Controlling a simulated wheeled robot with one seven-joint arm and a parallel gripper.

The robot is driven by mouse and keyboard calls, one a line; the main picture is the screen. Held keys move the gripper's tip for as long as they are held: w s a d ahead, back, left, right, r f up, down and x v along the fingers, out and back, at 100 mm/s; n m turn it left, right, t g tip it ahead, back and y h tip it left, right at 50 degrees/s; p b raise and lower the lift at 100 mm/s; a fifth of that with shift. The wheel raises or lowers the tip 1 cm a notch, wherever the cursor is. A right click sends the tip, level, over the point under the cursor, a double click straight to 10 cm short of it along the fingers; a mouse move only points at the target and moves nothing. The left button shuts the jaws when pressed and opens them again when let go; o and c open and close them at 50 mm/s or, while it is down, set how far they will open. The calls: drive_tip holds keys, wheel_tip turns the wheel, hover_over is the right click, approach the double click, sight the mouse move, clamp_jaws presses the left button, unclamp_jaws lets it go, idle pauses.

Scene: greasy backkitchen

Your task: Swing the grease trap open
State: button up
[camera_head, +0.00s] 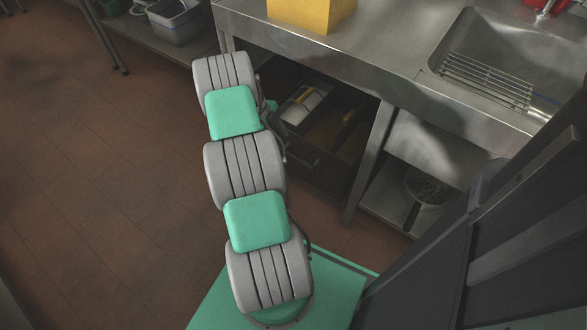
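A dark box (318,161) stands on the floor under the steel counter, right of my arm. It may be the grease trap, but I cannot tell for sure. Its upper part looks open, with a pale rounded item and a yellowish-brown area inside, in deep shadow. My grey and green arm reaches from the bottom of the view up toward the counter's front edge. A small green part and dark parts of my arm's far end show beside the box's left side. My gripper's fingers are hidden behind the arm, so their contact with the box cannot be seen.
The steel counter (375,45) overhangs the box and carries a yellow block (312,12). A sink with a wire rack (500,85) is at the right. A counter leg (368,160) and a lower shelf (395,205) stand right of the box. The tiled floor (90,200) at left is clear.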

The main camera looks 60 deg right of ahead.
sight(295, 157)
drive_tip(key=shift+m, duration=0.7)
drive_tip(key=x, duration=0.3)
drive_tip(key=b+x, duration=0.1)
drive_tip(key=x, duration=0.3)
drive_tip(key=b+x, duration=0.1)
drive_tip(key=x, duration=0.3)
drive_tip(key=shift+s+d+r, duration=0.2)
drive_tip(key=shift+s, duration=0.15)
drive_tip(key=shift+c, duration=0.5)
clamp_jaws()
drive_tip(key=shift+a, duration=0.1)
